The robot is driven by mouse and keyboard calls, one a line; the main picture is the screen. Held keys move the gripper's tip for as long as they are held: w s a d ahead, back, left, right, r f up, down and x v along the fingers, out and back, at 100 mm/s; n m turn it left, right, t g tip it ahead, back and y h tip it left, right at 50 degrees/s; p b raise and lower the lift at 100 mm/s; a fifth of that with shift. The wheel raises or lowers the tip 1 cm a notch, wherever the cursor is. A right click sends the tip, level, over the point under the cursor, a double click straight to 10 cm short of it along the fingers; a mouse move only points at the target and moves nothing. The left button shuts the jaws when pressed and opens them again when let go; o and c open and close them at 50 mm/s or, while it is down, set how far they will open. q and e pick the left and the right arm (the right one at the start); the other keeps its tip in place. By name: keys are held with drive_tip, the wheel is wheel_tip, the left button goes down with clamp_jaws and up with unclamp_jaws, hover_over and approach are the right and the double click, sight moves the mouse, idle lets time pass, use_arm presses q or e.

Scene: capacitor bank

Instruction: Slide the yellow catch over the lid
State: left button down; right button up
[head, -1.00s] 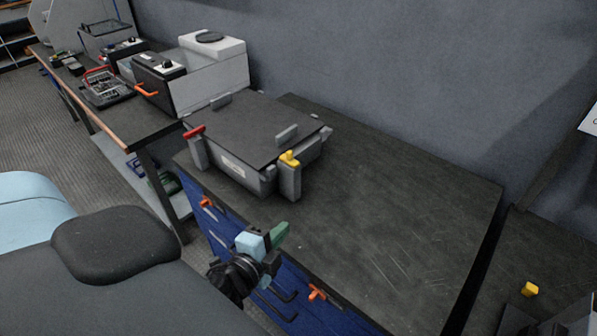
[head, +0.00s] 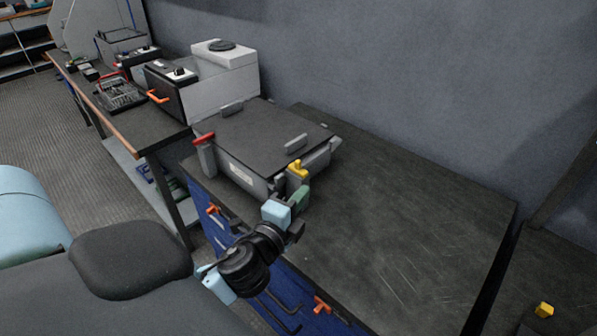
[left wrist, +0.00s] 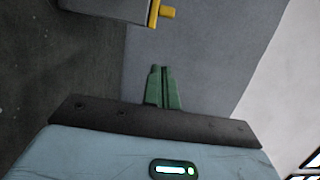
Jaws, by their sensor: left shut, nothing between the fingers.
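The yellow catch (head: 297,168) sits on an upright grey post at the near right corner of the grey box (head: 240,178). The dark flat lid (head: 255,137) lies on the box. My left gripper (head: 303,192), with green fingers, is just in front of and below the catch, overlapping its post in the head view. Its fingers are shut and empty. In the left wrist view, the catch (left wrist: 165,12) is at the top edge, beyond the closed fingertips (left wrist: 157,68), with a visible gap. My right gripper is not in view.
A red catch (head: 203,139) sits on the box's left post. The bench top (head: 400,220) right of the box is clear. A small yellow block (head: 544,310) lies at the lower right.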

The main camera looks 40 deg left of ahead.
sight(289, 167)
use_arm(q)
drive_tip(key=w+a, duration=0.5)
drive_tip(key=shift+w+p, duration=0.35)
drive_tip(key=shift+w, duration=0.05)
drive_tip(key=a, duration=0.3)
drive_tip(key=shift+w+a, duration=0.15)
drive_tip(key=shift+a, duration=0.05)
idle(0.4)
